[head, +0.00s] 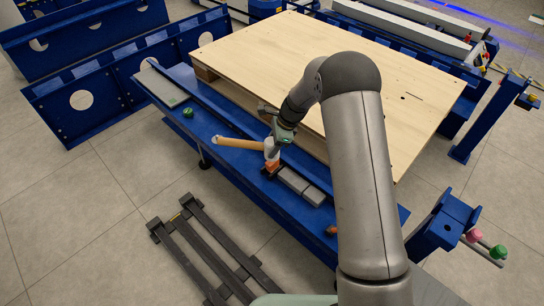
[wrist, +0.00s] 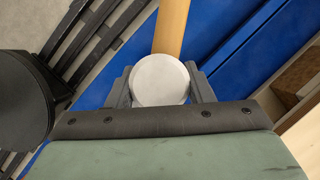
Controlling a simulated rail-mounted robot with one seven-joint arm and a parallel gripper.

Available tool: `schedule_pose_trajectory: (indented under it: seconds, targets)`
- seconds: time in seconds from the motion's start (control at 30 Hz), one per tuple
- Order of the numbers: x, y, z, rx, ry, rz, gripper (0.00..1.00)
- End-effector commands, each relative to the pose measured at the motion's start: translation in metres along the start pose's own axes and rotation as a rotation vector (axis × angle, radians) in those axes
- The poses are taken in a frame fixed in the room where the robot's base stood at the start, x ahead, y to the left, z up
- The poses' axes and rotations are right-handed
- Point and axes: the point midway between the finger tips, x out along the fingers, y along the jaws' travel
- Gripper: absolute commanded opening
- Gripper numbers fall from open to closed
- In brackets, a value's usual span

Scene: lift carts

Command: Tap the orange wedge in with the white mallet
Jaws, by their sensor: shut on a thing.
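The white mallet has a white head (head: 271,146) and a long wooden handle (head: 238,143) pointing left over the blue beam. My gripper (head: 273,148) is shut on the mallet's head. In the wrist view the round white head (wrist: 160,80) sits between my two dark fingers (wrist: 160,88), with the handle (wrist: 171,28) running away toward the top. The orange wedge (head: 270,169) is small and sits just below the head in the head view, by the end of the grey blocks. I cannot tell whether the mallet touches it. The wedge is hidden in the wrist view.
Grey blocks (head: 300,186) lie along the blue beam (head: 240,166). A large wooden board (head: 330,70) stands behind. A green piece (head: 188,112) and a brown piece (head: 332,230) lie on the beam. A dark slatted frame (head: 210,250) is on the floor in front.

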Motion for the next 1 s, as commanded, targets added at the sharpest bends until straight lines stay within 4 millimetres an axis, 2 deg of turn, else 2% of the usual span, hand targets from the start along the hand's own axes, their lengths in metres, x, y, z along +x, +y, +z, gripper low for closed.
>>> schedule_pose_trajectory:
  seconds: [0.37, 0.8, 1.0]
  targets:
    - [-0.002, 0.0, 0.001, 0.0, 0.0, 0.0, 0.14]
    - [-0.041, 0.0, 0.017, 0.0, 0.0, 0.0, 0.14]
    - [-0.046, 0.0, 0.02, 0.0, 0.0, 0.001, 0.14]
